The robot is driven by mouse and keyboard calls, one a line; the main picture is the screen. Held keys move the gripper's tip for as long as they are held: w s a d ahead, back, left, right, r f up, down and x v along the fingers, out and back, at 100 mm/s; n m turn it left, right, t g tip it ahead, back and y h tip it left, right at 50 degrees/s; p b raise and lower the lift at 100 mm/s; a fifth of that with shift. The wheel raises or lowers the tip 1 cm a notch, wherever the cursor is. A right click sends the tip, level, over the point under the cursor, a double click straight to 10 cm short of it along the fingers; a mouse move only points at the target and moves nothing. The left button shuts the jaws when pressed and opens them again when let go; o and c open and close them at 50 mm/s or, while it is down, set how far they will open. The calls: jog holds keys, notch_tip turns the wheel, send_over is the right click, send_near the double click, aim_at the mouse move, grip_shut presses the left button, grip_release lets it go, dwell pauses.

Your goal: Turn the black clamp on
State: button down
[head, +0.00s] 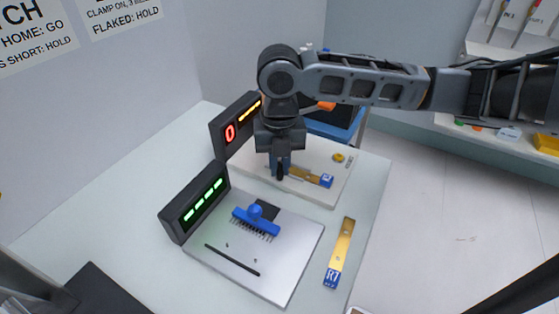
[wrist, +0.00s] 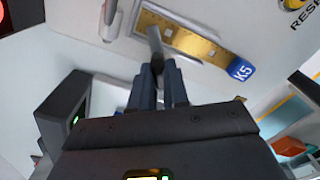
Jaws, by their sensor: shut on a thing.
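My gripper (head: 279,168) is over the far station's white plate (head: 318,192), pointing down. In the wrist view its two fingers (wrist: 158,80) are shut on the black clamp (wrist: 155,42), which shows as a short dark lever between and beyond the fingertips. The rest of the clamp is hidden by the fingers. A brass strip with a blue K5 tag (wrist: 240,70) lies beside the clamp on the plate; the strip also shows in the head view (head: 303,174). I cannot tell how far the clamp is turned.
The far display (head: 235,125) shows a red 0 and an orange bar. The near display (head: 194,203) shows green bars beside a metal plate with a blue comb-like piece (head: 255,221). A yellow reset button (wrist: 292,4) is near.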

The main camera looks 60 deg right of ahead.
aim_at(279, 167)
jog(key=m+p, duration=0.1)
jog(key=m, duration=0.5)
jog(key=shift+m, duration=0.3)
dwell(0.4)
jog(key=c, duration=1.1)
grip_release()
jog(key=shift+r, duration=0.1)
notch_tip(279, 167, up, 8)
jog(key=shift+f, duration=0.15)
